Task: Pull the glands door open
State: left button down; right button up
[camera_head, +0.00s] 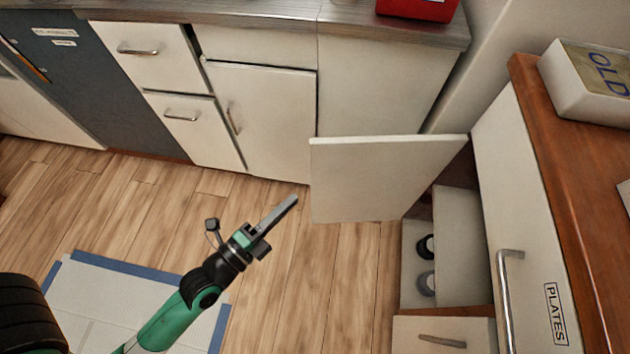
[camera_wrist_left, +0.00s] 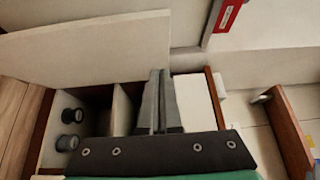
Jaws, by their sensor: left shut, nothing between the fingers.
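A plain off-white door (camera_head: 375,178) stands swung open from the low cabinet on the right, jutting out over the floor. I see no "glands" label on it, but round black and grey parts (camera_head: 425,262) sit inside the opening behind it. The door also shows in the left wrist view (camera_wrist_left: 90,48), across the upper left. My left gripper (camera_head: 289,204) is shut and empty, left of the door's free edge in the head view. It also shows in the left wrist view (camera_wrist_left: 158,76), in front of the cabinet opening. My right gripper is out of view.
A drawer (camera_head: 440,333) with a bar handle lies below the opening. A door marked PLATES (camera_head: 556,315) with a long handle is to the right. White cupboards (camera_head: 265,120) line the back. The wooden floor (camera_head: 330,270) between is clear.

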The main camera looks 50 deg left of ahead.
pick_arm(q)
jog(key=f, duration=0.2)
jog(key=p, duration=0.3)
send_near(327, 154)
jog(key=w+d, duration=0.3)
jog(key=w+a+b, duration=0.1)
jog(key=b, duration=0.1)
jog(key=w+a+b, duration=0.1)
jog(key=a, duration=0.1)
jog(key=shift+w+a+f+b, duration=0.1)
jog(key=shift+w+b, duration=0.05)
jog(key=shift+b, duration=0.25)
jog(key=shift+w+a, duration=0.2)
jog(key=shift+w, duration=0.05)
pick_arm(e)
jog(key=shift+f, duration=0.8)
